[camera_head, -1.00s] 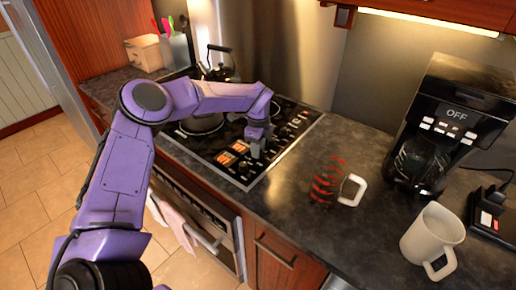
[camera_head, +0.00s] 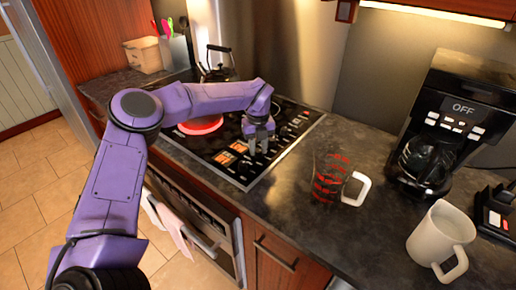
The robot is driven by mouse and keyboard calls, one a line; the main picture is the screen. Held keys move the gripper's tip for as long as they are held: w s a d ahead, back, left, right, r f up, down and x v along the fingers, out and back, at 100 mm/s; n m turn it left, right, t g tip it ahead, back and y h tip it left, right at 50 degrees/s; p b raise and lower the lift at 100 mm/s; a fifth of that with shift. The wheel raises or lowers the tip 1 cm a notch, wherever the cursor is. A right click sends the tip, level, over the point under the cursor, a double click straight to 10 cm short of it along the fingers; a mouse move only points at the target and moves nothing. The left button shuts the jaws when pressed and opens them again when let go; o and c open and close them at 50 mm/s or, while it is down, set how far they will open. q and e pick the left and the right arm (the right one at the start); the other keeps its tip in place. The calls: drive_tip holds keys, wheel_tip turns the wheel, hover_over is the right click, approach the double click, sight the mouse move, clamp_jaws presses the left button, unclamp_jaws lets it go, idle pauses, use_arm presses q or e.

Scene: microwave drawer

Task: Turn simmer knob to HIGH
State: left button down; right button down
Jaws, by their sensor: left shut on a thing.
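My left arm reaches in from the left over the black cooktop (camera_head: 222,172). My left gripper (camera_head: 258,146) points down at the control strip on the cooktop's right part and is shut on a knob there. The fingers hide most of that knob, so its pointer and setting cannot be read. Other small controls (camera_head: 298,121) and two orange-lit panels (camera_head: 225,158) lie beside the gripper. A burner (camera_head: 201,125) behind my forearm glows red. My right gripper is not in view.
A kettle (camera_head: 217,72) stands at the back of the cooktop. A red-striped glass mug (camera_head: 330,178), a white mug (camera_head: 440,237) and a coffee maker (camera_head: 455,120) stand on the counter to the right. A towel (camera_head: 172,225) hangs on the oven handle.

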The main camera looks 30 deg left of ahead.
use_arm(q)
drive_tip(key=m, duration=0.3)
drive_tip(key=shift+m, duration=0.4)
drive_tip(key=m, duration=0.3)
drive_tip(key=shift+m+p, duration=0.3)
drive_tip(key=shift+p, duration=0.05)
drive_tip(key=m, duration=0.3)
drive_tip(key=shift+m+p, duration=0.4)
drive_tip(key=m+p, duration=0.1)
drive_tip(key=m, duration=0.3)
drive_tip(key=m+p, duration=0.1)
drive_tip(key=m, duration=0.3)
drive_tip(key=m+p, duration=0.1)
drive_tip(key=m, duration=0.3)
drive_tip(key=shift+m, duration=0.3)
drive_tip(key=m+p, duration=0.1)
drive_tip(key=m, duration=0.3)
drive_tip(key=shift+m+p, duration=0.45)
drive_tip(key=shift+m, duration=1.55)
